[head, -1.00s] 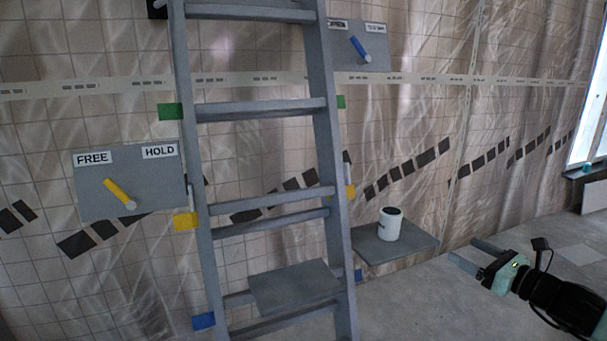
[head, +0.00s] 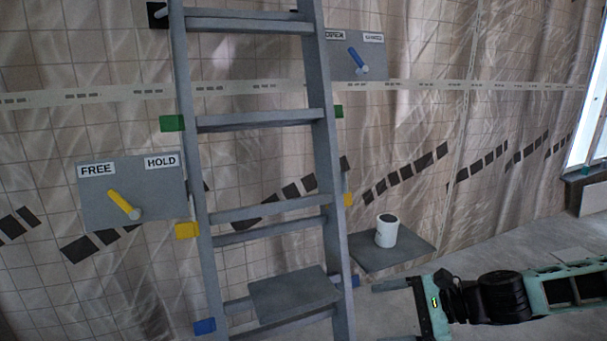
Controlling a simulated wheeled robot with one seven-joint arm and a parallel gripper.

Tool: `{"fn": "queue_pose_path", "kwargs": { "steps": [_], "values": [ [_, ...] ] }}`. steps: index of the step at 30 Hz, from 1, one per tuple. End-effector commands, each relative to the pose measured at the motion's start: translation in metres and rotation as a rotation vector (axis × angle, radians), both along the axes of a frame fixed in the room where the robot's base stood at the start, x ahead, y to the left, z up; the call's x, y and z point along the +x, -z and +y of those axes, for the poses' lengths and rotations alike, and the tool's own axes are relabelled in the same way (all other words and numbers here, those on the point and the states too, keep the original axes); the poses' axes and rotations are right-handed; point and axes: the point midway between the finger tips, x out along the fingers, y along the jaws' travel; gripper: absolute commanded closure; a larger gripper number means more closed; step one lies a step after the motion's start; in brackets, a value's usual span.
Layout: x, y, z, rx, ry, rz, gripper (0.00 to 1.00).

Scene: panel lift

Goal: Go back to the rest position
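My gripper (head: 380,313) is at the lower right, its two grey fingers spread wide and pointing left. It is open and nothing shows between the fingers; the lower finger is partly cut off by the bottom edge. It is right of the grey ladder-like frame (head: 325,130) and below the small grey shelf (head: 410,254). A grey panel (head: 293,292) lies across the lower rungs. A yellow lever (head: 121,203) on the FREE/HOLD plate (head: 160,190) slants from upper left to lower right. No marked rest position shows.
A white can (head: 387,233) stands on the small shelf, close above my gripper. A blue lever (head: 356,59) is on a second plate (head: 340,66) at the upper right. Green, yellow and blue tabs flank the frame. Clear floor (head: 480,248) lies at the right.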

Motion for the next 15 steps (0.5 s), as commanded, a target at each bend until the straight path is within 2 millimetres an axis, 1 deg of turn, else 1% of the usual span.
{"fn": "queue_pose_path", "kwargs": {
  "steps": [1,3,6,9,11,12,15],
  "values": [
    [-0.019,-0.002,0.015,-0.074,-0.109,-0.029,0.17],
    [-0.044,0.0,0.029,-0.16,-0.248,-0.069,0.17],
    [-0.077,0.0,0.04,-0.278,-0.441,-0.131,0.17],
    [-0.105,-0.005,0.044,-0.386,-0.625,-0.196,0.17],
    [-0.12,-0.01,0.044,-0.449,-0.731,-0.239,0.17],
    [-0.129,-0.015,0.043,-0.489,-0.801,-0.266,0.17],
    [-0.147,-0.03,0.04,-0.584,-0.965,-0.343,0.17]
  ]
}}
